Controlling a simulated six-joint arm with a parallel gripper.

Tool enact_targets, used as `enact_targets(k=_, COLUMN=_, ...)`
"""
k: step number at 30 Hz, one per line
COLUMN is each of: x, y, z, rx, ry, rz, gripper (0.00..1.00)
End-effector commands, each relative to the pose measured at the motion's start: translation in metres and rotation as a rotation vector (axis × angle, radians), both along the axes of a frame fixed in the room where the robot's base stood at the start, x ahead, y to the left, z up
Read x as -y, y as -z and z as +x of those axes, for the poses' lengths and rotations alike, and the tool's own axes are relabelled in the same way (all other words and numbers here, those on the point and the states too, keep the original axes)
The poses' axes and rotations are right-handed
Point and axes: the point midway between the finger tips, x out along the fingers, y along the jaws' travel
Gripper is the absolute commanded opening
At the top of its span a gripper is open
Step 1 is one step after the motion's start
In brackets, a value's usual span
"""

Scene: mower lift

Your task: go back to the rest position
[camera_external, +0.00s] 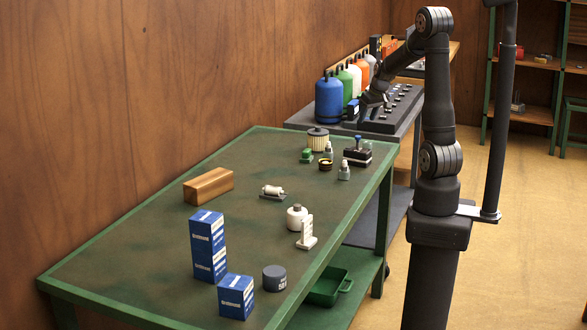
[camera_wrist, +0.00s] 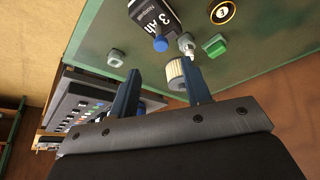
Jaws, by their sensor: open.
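In the external view my arm bends over to the left, and my gripper (camera_external: 357,108) is small and dark near the grey side bench, beside the coloured bottles. Its fingers are hard to make out there. In the wrist view my gripper (camera_wrist: 160,68) has its two blue-grey fingers well apart, with nothing held between them. A pleated filter (camera_wrist: 176,75) shows behind the right finger, which partly covers it. The filter also stands at the far end of the green table (camera_external: 317,138).
Blue boxes (camera_external: 207,238), a wooden block (camera_external: 208,186), a grey tin (camera_external: 274,278) and a white jar (camera_external: 297,216) stand on the green table (camera_external: 130,255). A dark battery (camera_external: 357,154) stands at its far end. Bottles (camera_external: 328,100) line the side bench. A post (camera_external: 500,120) rises right of my arm.

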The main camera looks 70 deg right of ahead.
Motion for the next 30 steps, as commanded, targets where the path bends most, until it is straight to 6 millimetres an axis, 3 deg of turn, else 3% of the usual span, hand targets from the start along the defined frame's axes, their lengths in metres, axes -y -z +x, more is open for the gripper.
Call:
enact_targets(k=3, x=0.003, y=0.024, z=0.007, rx=-0.007, ry=-0.002, rz=0.008, gripper=0.44)
enact_targets(k=20, x=0.021, y=0.108, z=0.036, rx=-0.006, ry=0.000, rz=0.007, gripper=0.44)
enact_targets(k=27, x=0.022, y=0.059, z=0.037, rx=0.000, ry=-0.001, rz=0.000, gripper=0.44)
enact_targets(k=30, x=0.027, y=0.051, z=0.016, rx=-0.003, ry=0.004, rz=0.003, gripper=0.44)
